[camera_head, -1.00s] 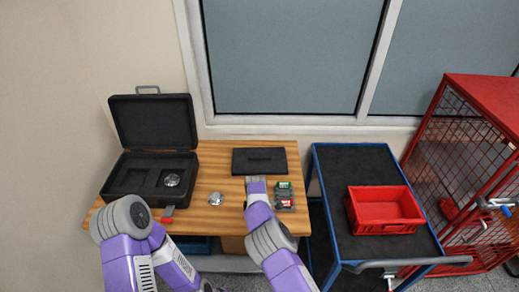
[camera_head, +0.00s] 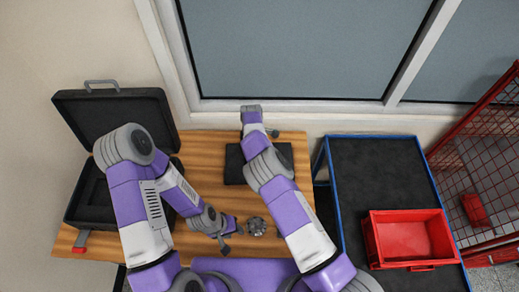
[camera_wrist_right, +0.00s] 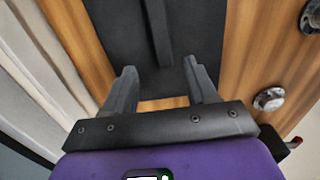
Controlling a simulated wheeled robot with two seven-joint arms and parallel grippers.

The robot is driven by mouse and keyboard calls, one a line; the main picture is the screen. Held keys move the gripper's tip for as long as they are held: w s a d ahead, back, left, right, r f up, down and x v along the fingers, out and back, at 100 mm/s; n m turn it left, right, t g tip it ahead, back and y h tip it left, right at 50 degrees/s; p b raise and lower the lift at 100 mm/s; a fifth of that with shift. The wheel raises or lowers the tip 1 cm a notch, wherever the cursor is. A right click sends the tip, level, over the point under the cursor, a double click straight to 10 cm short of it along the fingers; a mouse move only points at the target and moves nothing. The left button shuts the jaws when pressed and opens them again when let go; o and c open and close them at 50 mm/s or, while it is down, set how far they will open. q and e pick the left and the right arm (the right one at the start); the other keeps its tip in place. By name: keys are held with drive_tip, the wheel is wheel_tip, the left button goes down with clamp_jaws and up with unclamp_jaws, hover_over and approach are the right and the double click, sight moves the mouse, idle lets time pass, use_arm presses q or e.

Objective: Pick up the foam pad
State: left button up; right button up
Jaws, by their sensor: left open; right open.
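The foam pad is most likely the black slab with a raised central ridge (camera_head: 234,166) at the back of the wooden table, partly covered by my right arm in the head view. It also shows in the right wrist view (camera_wrist_right: 195,30), flat on the wood. My right gripper (camera_wrist_right: 159,72) is open and empty. In that picture its fingertips overlap the slab's near end; I cannot tell how high above it they are. In the head view the right fingers are hidden. My left gripper (camera_head: 230,228) is open and empty over the table's front.
An open black case (camera_head: 115,118) stands on the table's left. A round metal part (camera_head: 256,226) lies close to the left gripper. A blue-framed cart (camera_head: 375,170) with a red bin (camera_head: 410,238) stands right. The window wall is behind.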

use_arm(q)
drive_tip(key=shift+s+f, duration=0.1)
drive_tip(key=shift+f, duration=0.2)
use_arm(e)
drive_tip(key=shift+s+f, duration=0.1)
drive_tip(key=shift+f, duration=0.45)
use_arm(q)
drive_tip(key=shift+s+f+b, duration=0.35)
drive_tip(key=shift+s+b, duration=0.05)
drive_tip(key=shift+b, duration=0.25)
use_arm(e)
drive_tip(key=shift+s+f, duration=0.4)
drive_tip(key=shift+f, duration=0.4)
use_arm(q)
drive_tip(key=shift+w+f+b, duration=0.2)
drive_tip(key=shift+f+b, duration=0.8)
drive_tip(key=shift+f, duration=0.05)
use_arm(e)
drive_tip(key=f, duration=0.4)
drive_tip(key=shift+w+f, duration=0.2)
drive_tip(key=shift+r, duration=0.1)
clamp_jaws()
